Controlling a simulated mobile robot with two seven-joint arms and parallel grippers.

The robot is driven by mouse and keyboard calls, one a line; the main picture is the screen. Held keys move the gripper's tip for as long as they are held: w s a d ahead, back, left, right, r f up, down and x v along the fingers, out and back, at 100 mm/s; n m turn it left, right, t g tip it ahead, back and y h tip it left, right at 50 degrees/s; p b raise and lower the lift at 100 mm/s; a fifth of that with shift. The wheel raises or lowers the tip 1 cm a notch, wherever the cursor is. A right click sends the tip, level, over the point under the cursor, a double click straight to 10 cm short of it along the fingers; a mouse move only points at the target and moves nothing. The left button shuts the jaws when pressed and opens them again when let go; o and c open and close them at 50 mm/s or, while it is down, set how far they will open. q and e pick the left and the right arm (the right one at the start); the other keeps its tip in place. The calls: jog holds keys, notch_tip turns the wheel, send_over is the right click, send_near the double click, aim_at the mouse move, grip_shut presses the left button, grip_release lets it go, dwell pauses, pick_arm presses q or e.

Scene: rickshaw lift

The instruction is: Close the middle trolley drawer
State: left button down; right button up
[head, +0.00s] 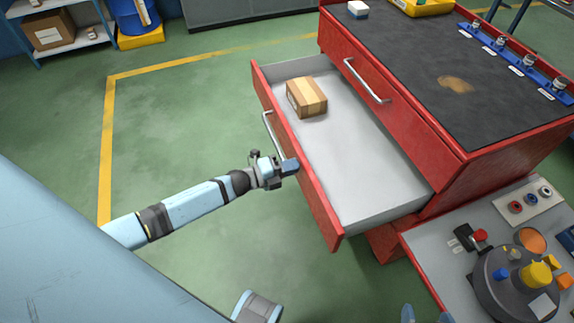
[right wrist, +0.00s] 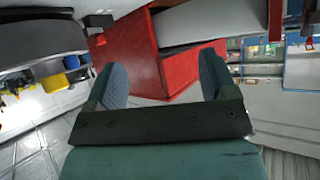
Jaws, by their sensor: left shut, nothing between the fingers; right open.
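The red trolley (head: 440,165) stands at the right in the head view. Its middle drawer (head: 375,165) is pulled far out to the left, below a shut top drawer with a silver handle (head: 367,82). A small cardboard box (head: 307,97) lies inside near the far front corner. The open drawer's handle (head: 273,135) is on its red front. My left gripper (head: 290,167) is shut and empty at the outer side of that front, nearer than the handle; I cannot tell whether it touches. My right gripper (right wrist: 161,65) is open and empty, with red trolley panels beyond it.
A grey bench (head: 425,265) with a round device and coloured parts adjoins the trolley at the lower right. The trolley's dark top (head: 420,60) holds a yellow tray and a blue rack. Green floor lies open left of the drawer.

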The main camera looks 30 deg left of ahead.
jog(key=shift+r, duration=0.15)
pick_arm(q)
jog(key=b+x, duration=0.3)
jog(key=x, duration=0.8)
jog(key=b+x, duration=0.6)
jog(key=x, duration=0.8)
jog(key=shift+w+d+f, duration=0.2)
jog(key=shift+d, duration=0.05)
jog(key=b+x, duration=0.1)
jog(key=x, duration=0.2)
jog(key=shift+d, duration=0.1)
jog(key=shift+w+d+r, duration=0.1)
jog(key=shift+w+r, duration=0.05)
jog(key=shift+w, duration=0.05)
jog(key=shift+r+b, duration=0.25)
jog(key=shift+b, duration=0.05)
pick_arm(e)
jog(key=a+t, duration=0.1)
jog(key=w+a+r+t+y, duration=0.2)
jog(key=shift+a, duration=0.1)
